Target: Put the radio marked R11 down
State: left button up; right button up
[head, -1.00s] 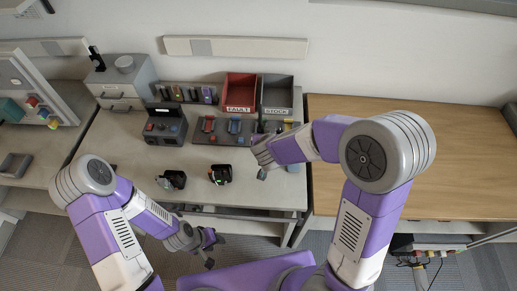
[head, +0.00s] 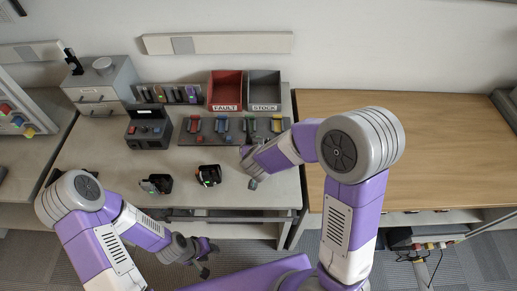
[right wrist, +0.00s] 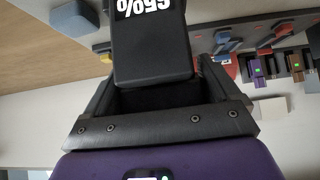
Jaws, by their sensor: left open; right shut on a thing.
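My right gripper (head: 252,178) is low over the front right of the grey bench (head: 110,160), shut on a black block. In the right wrist view this black block (right wrist: 152,55) stands between the fingers with a white percentage label, upside down; no R11 mark shows on it. In the head view the gripper mostly hides it. Two small dark radio-like things, one at left (head: 157,184) and one at right (head: 208,175), stand on the bench to the gripper's left; their marks are unreadable. My left gripper (head: 207,258) is open and empty off the bench's front edge.
Behind are a board with coloured pieces (head: 186,137), a red FAULT bin (head: 225,107), a grey STOCK bin (head: 265,107) and a dark device (head: 147,143). A grey drawer unit (head: 100,108) stands back left. The wooden table (head: 440,150) at right is bare on top.

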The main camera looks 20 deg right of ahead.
jog(key=shift+f, duration=0.2)
jog(key=o, duration=1.1)
jog(key=shift+r, duration=0.15)
jog(key=shift+s+r, duration=0.15)
jog(key=shift+r, duration=0.15)
jog(key=p+v, duration=0.5)
jog(key=v, duration=0.6)
jog(key=shift+s+p, duration=0.25)
jog(key=shift+p, duration=0.05)
jog(key=shift+a+r, duration=0.1)
